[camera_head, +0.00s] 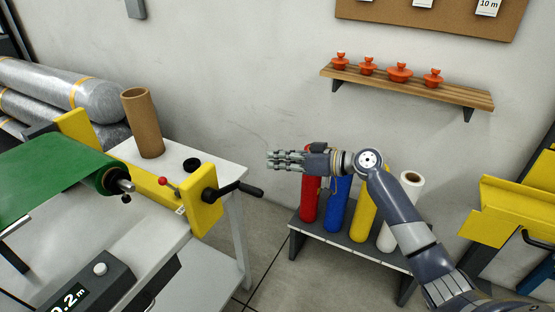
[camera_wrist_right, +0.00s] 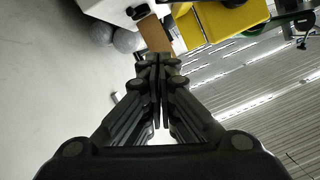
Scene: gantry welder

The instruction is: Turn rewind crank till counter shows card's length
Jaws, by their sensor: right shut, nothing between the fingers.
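The rewind crank (camera_head: 240,189) has a black arm and handle on the yellow end housing (camera_head: 206,200) of the winder. A green roll (camera_head: 112,181) sits on the shaft beside it. The counter (camera_head: 72,299) at the lower left is partly cut off and reads about 0.2 m. A card (camera_head: 487,8) on the cork board reads 10 m; other cards are cut off. My right gripper (camera_head: 271,160) is shut and empty, in the air to the upper right of the crank handle. In the right wrist view its fingers (camera_wrist_right: 158,62) are together. My left gripper is out of view.
A cardboard tube (camera_head: 143,123) stands on the white table (camera_head: 215,160). Colored rolls stand on a low rack (camera_head: 340,238) behind my right arm. A wooden shelf (camera_head: 405,84) holds several orange knobbed pieces. A yellow machine (camera_head: 505,210) is at right.

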